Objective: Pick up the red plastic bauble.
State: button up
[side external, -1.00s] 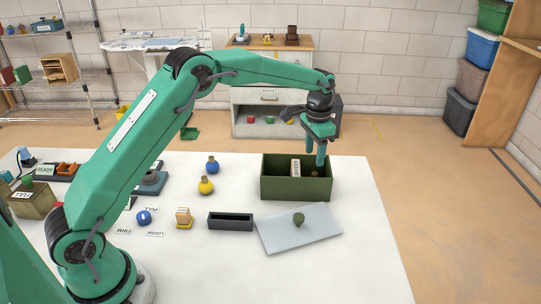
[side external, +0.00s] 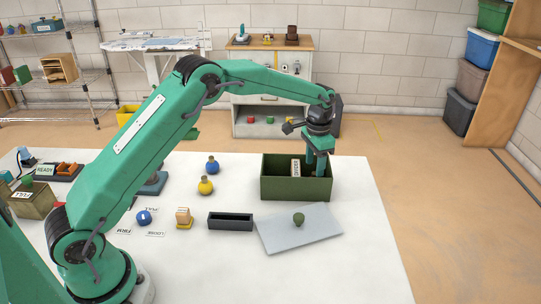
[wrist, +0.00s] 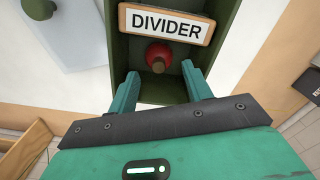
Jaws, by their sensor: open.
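The red bauble (wrist: 159,49) with a brown cap (wrist: 158,66) lies inside the dark green box (side external: 290,187), on the near side of the board marked DIVIDER (wrist: 166,24) in the wrist view. My gripper (wrist: 160,71) is open and empty. Its two fingers are apart, one to each side of the bauble's line, with the tips a little short of it in the picture. In the side view my gripper (side external: 316,172) reaches down into the right part of the box. The box's front wall hides the bauble there.
The box walls stand close around my fingers. A grey board (side external: 275,232) with a green bauble (side external: 299,219) lies in front. The table's right side is clear.

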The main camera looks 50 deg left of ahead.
aim_at(314, 174)
jog(key=shift+d+f, duration=0.1)
jog(key=shift+f, duration=2.2)
jog(key=c, duration=0.7)
